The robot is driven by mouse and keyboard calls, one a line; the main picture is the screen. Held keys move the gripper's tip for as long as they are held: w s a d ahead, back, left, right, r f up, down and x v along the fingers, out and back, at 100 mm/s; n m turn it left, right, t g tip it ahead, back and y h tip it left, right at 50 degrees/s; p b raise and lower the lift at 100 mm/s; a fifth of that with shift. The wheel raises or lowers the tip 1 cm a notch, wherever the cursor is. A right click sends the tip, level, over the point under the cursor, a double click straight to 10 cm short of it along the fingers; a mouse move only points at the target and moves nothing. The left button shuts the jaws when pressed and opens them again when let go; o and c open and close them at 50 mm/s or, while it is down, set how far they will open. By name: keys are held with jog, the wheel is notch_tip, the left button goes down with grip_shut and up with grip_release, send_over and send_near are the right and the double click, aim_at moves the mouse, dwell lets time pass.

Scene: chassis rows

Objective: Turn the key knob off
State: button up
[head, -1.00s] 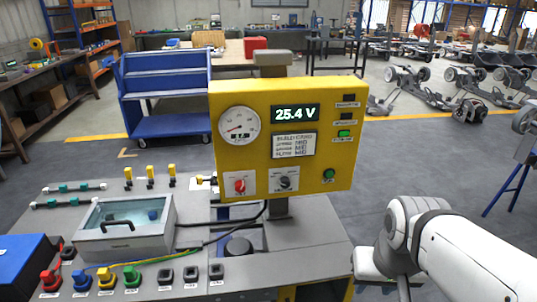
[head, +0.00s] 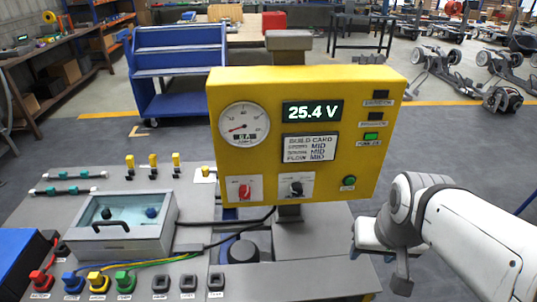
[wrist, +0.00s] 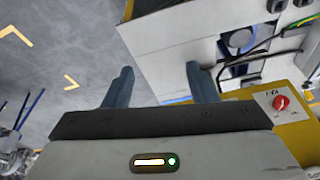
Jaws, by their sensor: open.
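A yellow panel (head: 230,82) stands upright at the bench. Low on its face a red knob (head: 245,191) sits on a white plate at the left, and a black knob (head: 297,188) sits on another white plate beside it. The plate labels are too small to read, so I cannot tell which is called the key knob. The red knob also shows at the right edge of the wrist view (wrist: 281,102). My gripper (head: 378,268) is right of and below the panel, apart from it. In the wrist view my gripper (wrist: 160,75) is open and empty.
The panel has a dial gauge (head: 244,130), a display (head: 313,111) reading 25.4 V, a lit green indicator (head: 371,137) and a green button (head: 348,183). A clear-lidded box (head: 120,235) and several coloured plugs occupy the left bench. Open floor lies right of the panel.

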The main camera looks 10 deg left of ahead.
jog(key=w+a+f+t+y+b, duration=0.2)
jog(key=w+a+f+t, duration=0.15)
jog(key=w+a, duration=0.55)
jog(key=m+t+y+b, duration=0.2)
jog(key=t+b, duration=0.5)
jog(key=t, duration=0.4)
send_near(244, 196)
jog(key=x, duration=0.2)
jog(key=p+x, duration=0.1)
jog(key=x, duration=0.6)
jog(key=shift+w+f, duration=0.1)
jog(key=shift+w, duration=0.05)
jog(key=shift+c, duration=0.4)
jog(key=c, duration=0.9)
